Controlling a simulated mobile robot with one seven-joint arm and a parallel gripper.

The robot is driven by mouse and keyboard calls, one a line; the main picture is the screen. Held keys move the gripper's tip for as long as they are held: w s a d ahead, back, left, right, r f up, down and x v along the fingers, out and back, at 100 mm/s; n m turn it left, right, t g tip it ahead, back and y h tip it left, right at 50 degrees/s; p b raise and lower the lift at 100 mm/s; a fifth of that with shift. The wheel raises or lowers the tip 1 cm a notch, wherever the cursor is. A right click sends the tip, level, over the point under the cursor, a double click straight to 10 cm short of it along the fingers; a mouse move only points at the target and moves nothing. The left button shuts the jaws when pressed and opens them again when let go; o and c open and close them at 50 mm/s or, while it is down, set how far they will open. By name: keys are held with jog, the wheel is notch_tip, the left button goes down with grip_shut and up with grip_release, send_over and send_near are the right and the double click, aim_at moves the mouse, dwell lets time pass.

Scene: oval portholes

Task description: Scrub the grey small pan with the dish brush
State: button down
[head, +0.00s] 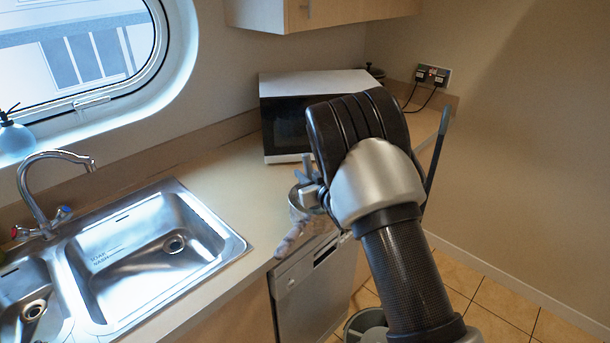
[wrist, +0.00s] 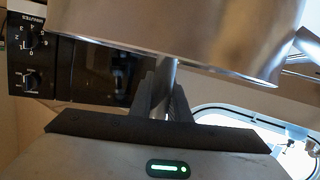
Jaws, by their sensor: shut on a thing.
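In the wrist view a grey metal pan (wrist: 180,30) fills the top of the picture, with its curved wall close to the camera. My gripper (wrist: 166,95) is shut on a thin grey rod at the pan's lower edge, which looks like its handle. In the head view my gripper (head: 308,190) is partly hidden by my arm, above the counter's front edge by the dishwasher. A small part of the pan (head: 296,206) shows beside it. A pale, blurred long thing (head: 292,240) lies below it near the counter edge; I cannot tell whether it is the dish brush.
A steel double sink (head: 140,250) with a curved tap (head: 60,155) is on the left. A microwave (head: 282,125) stands at the back of the counter (head: 225,170). A dishwasher (head: 312,285) is under the counter. The counter between sink and microwave is clear.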

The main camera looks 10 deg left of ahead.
jog(key=shift+f, duration=0.1)
jog(key=d+b, duration=0.3)
jog(key=b, duration=0.8)
jog(key=shift+s+d+f, duration=0.1)
jog(key=shift+d+f, duration=0.05)
jog(key=shift+d, duration=0.2)
dwell(4.2)
